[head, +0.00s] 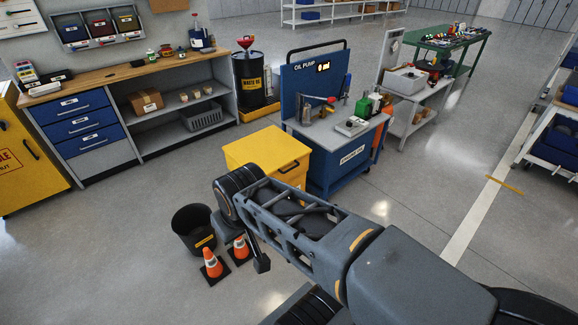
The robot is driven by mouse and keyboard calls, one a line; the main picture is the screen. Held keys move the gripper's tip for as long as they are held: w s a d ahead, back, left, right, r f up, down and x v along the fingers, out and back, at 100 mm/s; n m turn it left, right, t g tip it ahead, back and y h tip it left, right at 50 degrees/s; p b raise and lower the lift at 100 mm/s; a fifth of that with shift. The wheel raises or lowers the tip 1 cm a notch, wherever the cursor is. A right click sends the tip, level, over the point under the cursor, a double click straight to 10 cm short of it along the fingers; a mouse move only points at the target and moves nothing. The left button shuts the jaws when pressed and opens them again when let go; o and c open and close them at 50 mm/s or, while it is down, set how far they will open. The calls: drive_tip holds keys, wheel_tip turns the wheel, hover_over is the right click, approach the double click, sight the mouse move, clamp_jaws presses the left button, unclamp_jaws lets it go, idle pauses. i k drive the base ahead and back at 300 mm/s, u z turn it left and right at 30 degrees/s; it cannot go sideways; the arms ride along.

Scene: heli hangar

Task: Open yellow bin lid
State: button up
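The yellow bin (267,149) stands on the floor in the middle of the head view, against the left side of the blue oil-pump cart. Its flat yellow lid looks shut, and a dark handle (289,167) shows on its right-hand side. My arm crosses in front of the bin and hides its lower part. A dark, finger-like part that may be my gripper (261,264) hangs below the arm's far end, near the cones and apart from the lid. Its fingers cannot be made out clearly, and nothing is seen held.
A black bucket (193,231) and two orange cones (212,262) stand left of my arm. The blue oil-pump cart (335,174) adjoins the bin on the right. A black waste-oil drum (248,82) and a workbench (130,74) stand behind. The floor at left front is clear.

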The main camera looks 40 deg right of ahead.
sight(272, 149)
drive_tip(key=z, duration=1.2)
drive_tip(key=i, duration=1)
drive_tip(key=u, duration=0.85)
